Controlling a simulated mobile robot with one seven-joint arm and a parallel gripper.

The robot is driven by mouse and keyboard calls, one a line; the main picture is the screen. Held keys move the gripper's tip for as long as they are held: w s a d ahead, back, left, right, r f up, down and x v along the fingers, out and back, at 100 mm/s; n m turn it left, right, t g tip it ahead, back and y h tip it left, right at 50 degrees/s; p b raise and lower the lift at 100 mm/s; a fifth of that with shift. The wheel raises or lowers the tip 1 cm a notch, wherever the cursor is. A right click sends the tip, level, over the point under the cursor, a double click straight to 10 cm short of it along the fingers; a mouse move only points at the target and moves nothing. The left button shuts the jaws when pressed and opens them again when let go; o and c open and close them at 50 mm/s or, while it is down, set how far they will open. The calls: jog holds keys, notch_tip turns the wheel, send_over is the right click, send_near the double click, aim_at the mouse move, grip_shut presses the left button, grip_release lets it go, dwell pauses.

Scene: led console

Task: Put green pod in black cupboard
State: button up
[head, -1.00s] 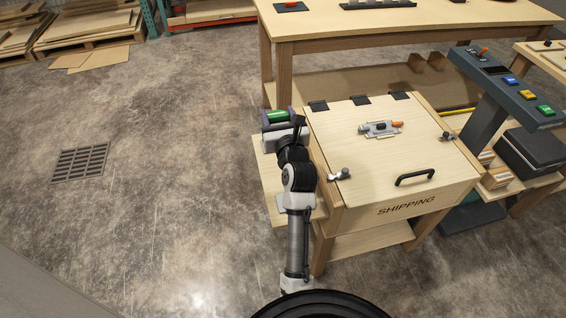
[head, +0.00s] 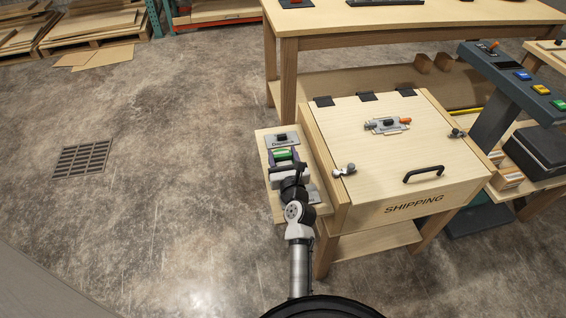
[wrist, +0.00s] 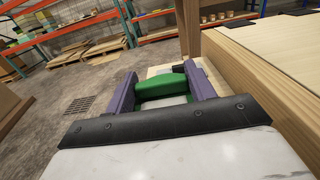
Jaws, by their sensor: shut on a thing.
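The green pod (wrist: 160,84) sits between the two purple fingers of my gripper (wrist: 164,88) in the wrist view. My gripper is shut on it. In the head view the green pod (head: 283,155) shows at the end of my arm, over the side shelf left of the shipping box. My gripper (head: 284,160) is partly hidden there by my own wrist. I cannot make out a black cupboard for certain in either view.
The wooden shipping box (head: 380,160) with hinges, latches and a black handle stands right beside my arm, its lid shut. A light side shelf (head: 275,205) bears a labelled grey panel (head: 283,140). A button console (head: 520,80) and dark case (head: 537,150) stand right.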

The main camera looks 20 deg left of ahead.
jog(key=shift+f, duration=0.75)
jog(key=shift+f, duration=0.2)
jog(key=o, duration=1)
jog(key=shift+o, duration=0.2)
jog(key=shift+r, duration=0.1)
